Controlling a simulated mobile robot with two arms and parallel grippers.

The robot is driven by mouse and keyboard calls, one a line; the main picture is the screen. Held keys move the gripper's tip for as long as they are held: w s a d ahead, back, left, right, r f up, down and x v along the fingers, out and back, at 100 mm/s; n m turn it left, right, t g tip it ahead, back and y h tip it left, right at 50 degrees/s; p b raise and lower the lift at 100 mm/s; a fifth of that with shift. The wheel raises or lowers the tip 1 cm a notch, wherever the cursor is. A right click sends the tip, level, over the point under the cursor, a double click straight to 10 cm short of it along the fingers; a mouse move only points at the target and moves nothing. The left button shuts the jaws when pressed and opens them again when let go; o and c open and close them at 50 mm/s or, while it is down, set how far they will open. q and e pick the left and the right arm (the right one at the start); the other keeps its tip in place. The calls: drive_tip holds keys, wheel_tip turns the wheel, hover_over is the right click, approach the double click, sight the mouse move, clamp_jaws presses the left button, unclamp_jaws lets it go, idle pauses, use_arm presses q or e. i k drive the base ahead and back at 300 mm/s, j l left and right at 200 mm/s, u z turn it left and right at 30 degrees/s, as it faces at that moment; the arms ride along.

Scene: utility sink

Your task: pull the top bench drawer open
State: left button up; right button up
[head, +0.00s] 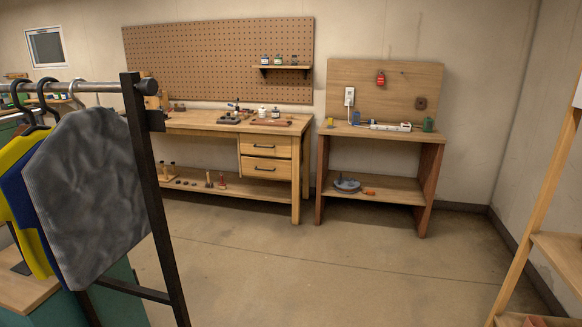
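The wooden workbench (190,123) stands against the back wall, left of centre and well away from me. Its top drawer (280,146) sits under the right part of the bench top. The drawer front looks flush and shut, with a dark bar handle (265,146). A lower drawer (279,168) with a similar handle (265,169) is below it and also looks shut. Neither of my grippers is in view. The left part of the bench is hidden behind a clothes rack.
The clothes rack (150,185) with hanging garments (87,195) blocks the near left. A second bench (392,133) stands right of the workbench. A wooden shelf unit (555,250) is at the right edge. Open floor (330,265) lies between.

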sight(253, 144)
drive_tip(key=i, duration=4.7)
